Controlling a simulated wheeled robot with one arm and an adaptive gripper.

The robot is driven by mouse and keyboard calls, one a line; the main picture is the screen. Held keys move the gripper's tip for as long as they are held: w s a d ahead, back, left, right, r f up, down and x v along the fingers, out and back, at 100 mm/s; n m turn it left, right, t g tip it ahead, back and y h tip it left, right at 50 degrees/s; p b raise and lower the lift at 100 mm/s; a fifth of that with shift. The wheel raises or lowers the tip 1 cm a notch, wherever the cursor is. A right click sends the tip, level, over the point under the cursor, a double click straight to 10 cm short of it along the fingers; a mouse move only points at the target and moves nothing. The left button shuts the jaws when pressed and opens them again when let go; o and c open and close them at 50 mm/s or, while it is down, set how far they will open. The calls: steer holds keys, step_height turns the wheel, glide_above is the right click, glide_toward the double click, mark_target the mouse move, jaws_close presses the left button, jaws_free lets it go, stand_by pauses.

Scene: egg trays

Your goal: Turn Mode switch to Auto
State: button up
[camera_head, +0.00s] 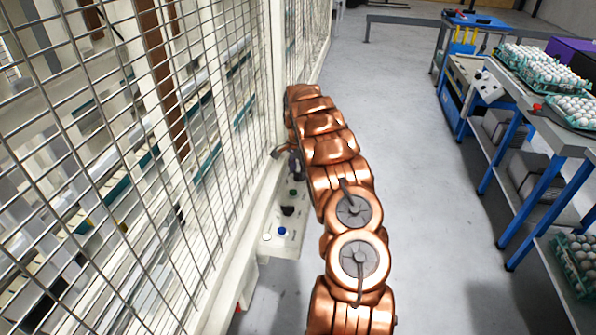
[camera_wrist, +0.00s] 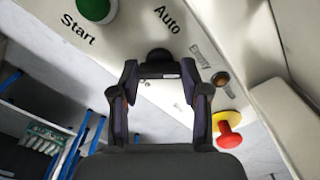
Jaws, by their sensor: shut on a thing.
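The Mode switch is a black knob (camera_wrist: 157,56) on the pale control panel (camera_wrist: 125,48) in the wrist view. The printed word "Auto" (camera_wrist: 168,20) is just above it. My gripper (camera_wrist: 160,74) has its two dark fingers on either side of the knob and is shut on it. The fingers hide part of the knob, and I cannot tell which way it points. In the head view the panel (camera_head: 268,246) stands beside the mesh fence. My gripper (camera_head: 284,154) is at its far part, small and partly hidden by my copper-coloured arm.
A green button (camera_wrist: 97,8) labelled "Start" is left of the switch. A red emergency stop (camera_wrist: 229,125) on a yellow base is at lower right. The mesh fence (camera_head: 150,120) runs along the left. A bench with egg trays (camera_head: 543,70) stands right; the floor between is clear.

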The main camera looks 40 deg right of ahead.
steer(key=shift+c, duration=1.3)
steer(key=n+b, duration=0.1)
steer(key=n, duration=0.1)
steer(key=shift+a+f+n, duration=0.1)
steer(key=shift+f+n, duration=0.05)
steer(key=shift+n, duration=0.15)
steer(key=n+b, duration=0.1)
steer(key=n, duration=0.3)
steer(key=shift+b, duration=0.35)
steer(key=n, duration=0.5)
steer(key=shift+b, duration=0.4)
steer(key=n, duration=0.4)
steer(key=shift+n, duration=0.3)
